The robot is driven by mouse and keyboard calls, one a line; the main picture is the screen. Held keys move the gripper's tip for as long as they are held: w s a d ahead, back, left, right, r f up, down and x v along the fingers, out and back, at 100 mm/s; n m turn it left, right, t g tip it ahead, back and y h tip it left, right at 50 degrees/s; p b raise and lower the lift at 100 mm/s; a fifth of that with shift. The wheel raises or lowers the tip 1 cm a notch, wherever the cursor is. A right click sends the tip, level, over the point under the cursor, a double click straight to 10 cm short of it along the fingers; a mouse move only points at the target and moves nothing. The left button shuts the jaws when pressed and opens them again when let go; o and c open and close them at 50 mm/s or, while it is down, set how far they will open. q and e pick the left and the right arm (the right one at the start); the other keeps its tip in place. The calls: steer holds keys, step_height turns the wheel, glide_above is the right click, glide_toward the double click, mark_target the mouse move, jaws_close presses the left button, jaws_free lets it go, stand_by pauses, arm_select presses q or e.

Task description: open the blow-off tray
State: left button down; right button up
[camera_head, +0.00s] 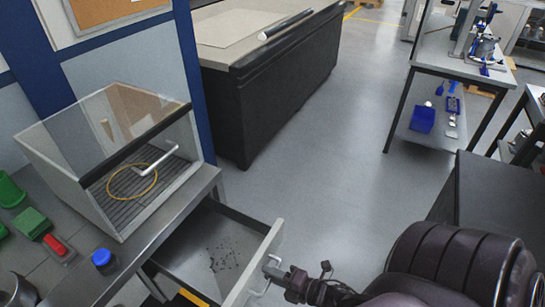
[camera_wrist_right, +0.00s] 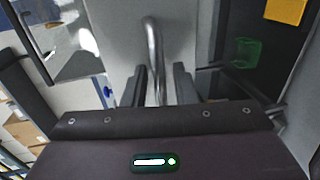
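The blow-off tray (camera_head: 212,250) is a grey metal drawer under the workbench. It stands pulled out, with dark specks on its floor. Its pale front panel (camera_head: 256,262) carries a metal bar handle (camera_head: 260,291). My right gripper (camera_head: 275,269) is at the handle, outside the front panel. In the right wrist view the curved handle (camera_wrist_right: 153,50) runs between the two fingers of my right gripper (camera_wrist_right: 162,85). The fingers stand apart, with a visible gap between the bar and one finger. My left gripper is not in view.
On the workbench (camera_head: 104,268) stands a clear-sided blow-off box (camera_head: 155,130) with a grate and hoop. A blue-capped container (camera_head: 104,262) and green bins (camera_head: 10,190) stand nearby. A black cabinet (camera_head: 275,85) is behind. The floor (camera_head: 320,170) beyond the tray is clear.

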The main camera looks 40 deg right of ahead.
steer(key=shift+s, duration=0.1)
steer(key=b+v, duration=0.1)
steer(key=v, duration=0.6)
steer(key=shift+s, duration=0.3)
steer(key=shift+d, duration=0.1)
